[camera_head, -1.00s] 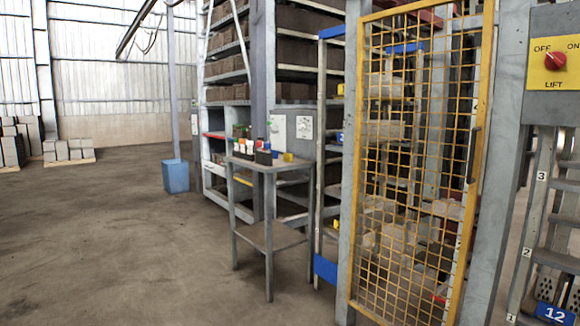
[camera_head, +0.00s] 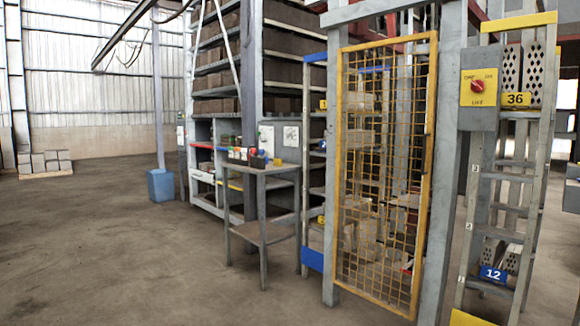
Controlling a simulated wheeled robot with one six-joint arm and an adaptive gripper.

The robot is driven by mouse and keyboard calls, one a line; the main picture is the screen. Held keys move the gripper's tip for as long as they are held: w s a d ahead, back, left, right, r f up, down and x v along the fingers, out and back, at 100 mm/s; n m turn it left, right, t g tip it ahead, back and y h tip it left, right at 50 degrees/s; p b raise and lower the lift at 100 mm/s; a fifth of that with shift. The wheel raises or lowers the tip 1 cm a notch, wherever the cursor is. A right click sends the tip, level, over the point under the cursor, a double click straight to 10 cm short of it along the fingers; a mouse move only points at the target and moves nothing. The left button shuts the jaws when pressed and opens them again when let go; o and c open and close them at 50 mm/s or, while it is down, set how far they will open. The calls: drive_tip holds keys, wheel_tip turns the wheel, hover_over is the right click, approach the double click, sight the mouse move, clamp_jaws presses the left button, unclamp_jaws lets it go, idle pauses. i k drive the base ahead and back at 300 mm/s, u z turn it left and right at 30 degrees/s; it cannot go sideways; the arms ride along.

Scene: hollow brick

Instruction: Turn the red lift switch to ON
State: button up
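The red lift switch (camera_head: 477,87) is a round knob on a yellow plate (camera_head: 478,100) at the upper right. The plate reads OFF on the left, ON on the right and LIFT below. It is fixed to a grey box (camera_head: 480,65) on the post right of the yellow mesh gate. The knob is small here, and I cannot tell for sure which way it points. My gripper is not in view.
The yellow mesh gate (camera_head: 430,180) stands left of the switch and looks closed. A rack with a yellow 36 label (camera_head: 516,99) is on the right. A grey table (camera_head: 262,171) with bottles stands left of the gate. Open concrete floor (camera_head: 120,240) lies at the left.

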sight(477, 85)
drive_tip(key=u, duration=0.85)
drive_tip(key=i, duration=0.8)
drive_tip(key=u, duration=0.65)
drive_tip(key=i, duration=0.95)
drive_tip(key=z, duration=1.05)
drive_tip(key=i, duration=0.75)
drive_tip(key=z, duration=1.4)
drive_tip(key=k, duration=0.25)
drive_tip(key=z, duration=1)
